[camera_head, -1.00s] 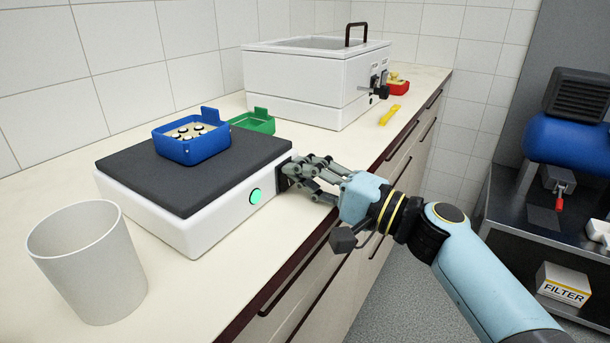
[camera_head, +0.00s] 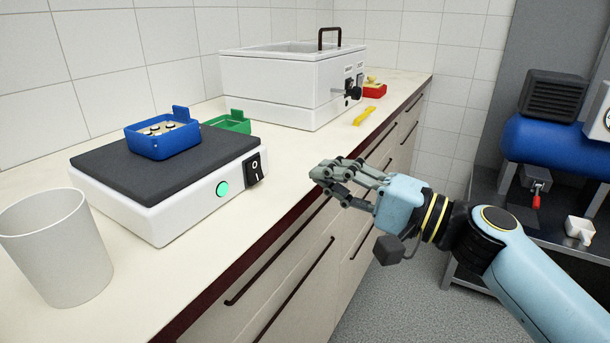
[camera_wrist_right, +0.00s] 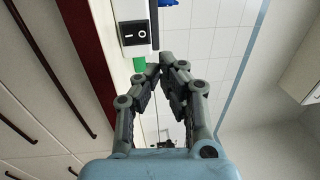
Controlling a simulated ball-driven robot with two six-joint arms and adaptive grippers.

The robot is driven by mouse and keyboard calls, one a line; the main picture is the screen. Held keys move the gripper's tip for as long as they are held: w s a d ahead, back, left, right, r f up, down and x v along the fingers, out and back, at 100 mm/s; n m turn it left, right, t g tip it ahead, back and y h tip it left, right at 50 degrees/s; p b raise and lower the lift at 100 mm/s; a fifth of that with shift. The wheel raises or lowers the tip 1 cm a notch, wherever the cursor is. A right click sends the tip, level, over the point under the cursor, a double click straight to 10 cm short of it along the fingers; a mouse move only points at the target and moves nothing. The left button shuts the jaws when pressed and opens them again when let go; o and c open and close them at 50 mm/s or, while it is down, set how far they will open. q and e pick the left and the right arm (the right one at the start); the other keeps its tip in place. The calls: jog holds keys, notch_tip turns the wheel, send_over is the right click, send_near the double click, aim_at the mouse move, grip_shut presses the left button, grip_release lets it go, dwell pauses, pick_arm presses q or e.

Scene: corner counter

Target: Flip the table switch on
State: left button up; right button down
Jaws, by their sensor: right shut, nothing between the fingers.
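The black rocker switch (camera_head: 255,168), marked O above and I below, sits on the right end of the front face of a white device (camera_head: 180,212) with a dark top. A round green light (camera_head: 222,189) glows beside it. In the right wrist view the switch (camera_wrist_right: 135,34) shows whole, above and left of the fingertips. I cannot tell which half is pressed in. My right gripper (camera_head: 326,173) is shut and empty, to the right of the device, apart from the switch and over the counter's front edge. It also shows in the right wrist view (camera_wrist_right: 162,66). My left gripper is out of view.
A blue box (camera_head: 165,148) rests on the device's top. A green box (camera_head: 238,125) stands behind it. A white cup (camera_head: 58,250) stands at front left. A large white bath (camera_head: 270,95), a yellow item (camera_head: 364,116) and a red box (camera_head: 374,91) are farther back.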

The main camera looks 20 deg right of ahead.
jog(key=shift+s+d+r, duration=0.2)
jog(key=shift+s+d, duration=0.85)
jog(key=s+d+f+g+h, duration=0.2)
jog(key=s+f+h, duration=0.15)
jog(key=f, duration=0.95)
jog(key=s+d+f+g+h, duration=0.2)
jog(key=s+f, duration=0.3)
jog(key=f, duration=0.7)
jog(key=s+d+f+g+h, duration=0.25)
jog(key=s+f, duration=0.25)
jog(key=f, duration=0.8)
jog(key=s+d+f+n+g+h, duration=0.2)
jog(key=s+f, duration=0.4)
jog(key=s, duration=0.4)
jog(key=s+d+f+n+g+h, duration=0.2)
jog(key=s+f+n, duration=0.2)
jog(key=s, duration=0.7)
jog(key=s+d+f+n+g+h, duration=0.2)
jog(key=s+d+f+n, duration=0.1)
jog(key=s+f, duration=0.5)
jog(key=s, duration=0.3)
jog(key=shift+h, duration=0.3)
